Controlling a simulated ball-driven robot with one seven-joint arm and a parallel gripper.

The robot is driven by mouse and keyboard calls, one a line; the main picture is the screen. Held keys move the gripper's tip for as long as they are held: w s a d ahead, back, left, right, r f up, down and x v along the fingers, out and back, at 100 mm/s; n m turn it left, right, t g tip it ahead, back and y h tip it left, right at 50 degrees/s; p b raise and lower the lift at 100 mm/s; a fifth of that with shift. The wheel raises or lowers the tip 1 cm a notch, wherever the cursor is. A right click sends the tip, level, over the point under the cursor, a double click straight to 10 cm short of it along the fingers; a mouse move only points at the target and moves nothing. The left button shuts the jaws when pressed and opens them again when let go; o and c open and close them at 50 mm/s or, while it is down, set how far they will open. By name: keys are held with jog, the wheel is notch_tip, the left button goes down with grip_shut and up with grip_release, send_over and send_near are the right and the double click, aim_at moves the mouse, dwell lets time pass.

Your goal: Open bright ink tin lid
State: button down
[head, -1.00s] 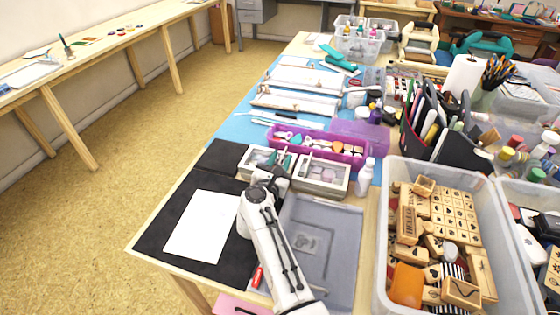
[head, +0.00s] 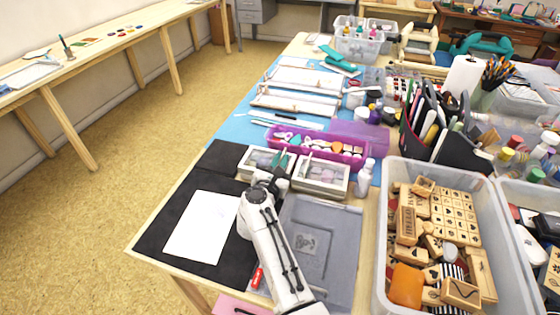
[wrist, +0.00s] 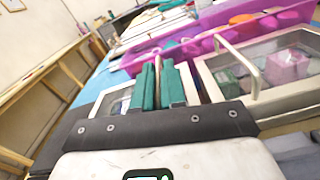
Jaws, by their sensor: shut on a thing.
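Two pale tins with clear window lids stand side by side on the table. My gripper (head: 280,162) is over the left tin (head: 254,162). In the wrist view its teal fingers (wrist: 160,68) are closed around a thin pale bar, which looks like the left tin's lid handle (wrist: 157,62). The fingers and wrist hide much of the left tin, and I cannot tell whether its lid is raised. The right tin (head: 322,188) is shut, with its own thin handle (wrist: 245,68) and pink and green pieces under the window.
A purple tray (head: 352,164) of small tools lies just behind the tins. A white bottle (head: 365,178) stands right of them. A grey tray (head: 335,235), a black mat with white paper (head: 202,227) and a bin of wooden stamps (head: 380,270) are nearer.

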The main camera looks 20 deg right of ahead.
jog(key=shift+w+a+r, duration=0.1)
jog(key=shift+a, duration=0.2)
dwell(0.4)
jog(key=shift+r, duration=0.1)
